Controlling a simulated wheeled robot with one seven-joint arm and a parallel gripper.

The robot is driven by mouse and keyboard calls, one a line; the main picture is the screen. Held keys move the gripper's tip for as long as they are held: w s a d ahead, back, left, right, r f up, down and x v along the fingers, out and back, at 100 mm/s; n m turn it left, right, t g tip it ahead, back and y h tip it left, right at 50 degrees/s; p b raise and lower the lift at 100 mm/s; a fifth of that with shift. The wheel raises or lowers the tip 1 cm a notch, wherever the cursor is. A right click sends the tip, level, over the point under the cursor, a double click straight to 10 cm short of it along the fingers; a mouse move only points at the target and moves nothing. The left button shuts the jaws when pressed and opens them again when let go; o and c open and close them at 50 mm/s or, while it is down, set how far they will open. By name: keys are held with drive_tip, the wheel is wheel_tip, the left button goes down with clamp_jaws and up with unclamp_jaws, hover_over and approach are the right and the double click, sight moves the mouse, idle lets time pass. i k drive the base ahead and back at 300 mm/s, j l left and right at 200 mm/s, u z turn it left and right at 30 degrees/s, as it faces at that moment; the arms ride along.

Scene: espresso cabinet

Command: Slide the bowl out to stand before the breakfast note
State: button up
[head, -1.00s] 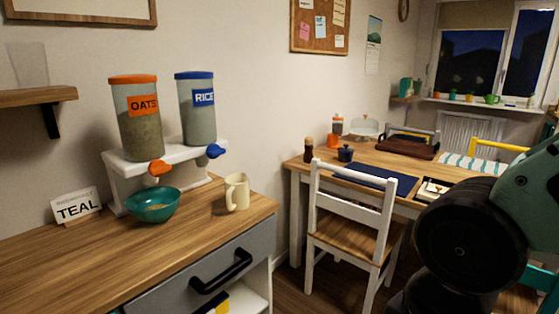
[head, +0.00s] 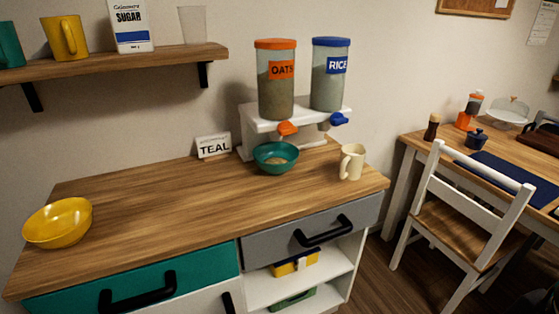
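A teal bowl (head: 276,158) with some grain-coloured contents stands on the wooden counter under the orange spout of the oats dispenser (head: 276,80). A small white note reading TEAL (head: 214,146) stands at the back of the counter, to the left of the bowl and apart from it. A yellow bowl (head: 58,222) stands at the counter's left end; it looks empty. My gripper is not in the head view now.
A cream mug (head: 352,162) stands right of the teal bowl. The rice dispenser (head: 330,75) is beside the oats one on a white stand (head: 247,133). The counter (head: 170,205) between the yellow bowl and the dispensers is clear. A shelf (head: 110,66) hangs above; a chair (head: 465,220) stands right.

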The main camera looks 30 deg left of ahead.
sight(275, 158)
drive_tip(key=i+j+u, duration=0.45)
drive_tip(key=u, duration=0.25)
drive_tip(key=i+j+u, duration=0.15)
drive_tip(key=i+u, duration=0.2)
